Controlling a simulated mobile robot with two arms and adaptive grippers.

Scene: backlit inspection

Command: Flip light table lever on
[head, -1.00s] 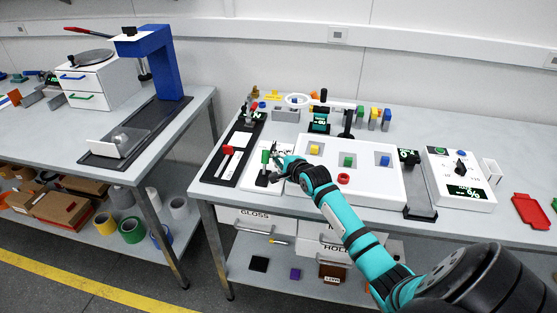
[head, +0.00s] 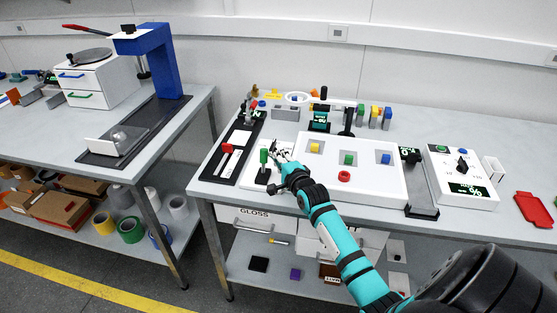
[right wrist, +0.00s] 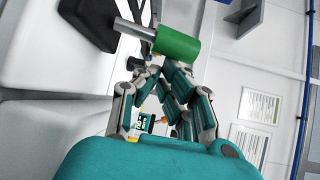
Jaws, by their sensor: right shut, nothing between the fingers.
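The lever has a green handle (head: 264,156) and stands on a black base in a white panel at the left end of the white light table (head: 385,203). The green handle (right wrist: 178,46) also shows large in the right wrist view, with its grey rod and black base. My right gripper (head: 277,151) is shut and empty, just right of and behind the handle in the head view. In the right wrist view its fingertips (right wrist: 156,72) sit just below the handle; I cannot tell whether they touch it. My left gripper is not in view.
A red-handled lever (head: 228,149) stands on a black-edged panel to the left.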

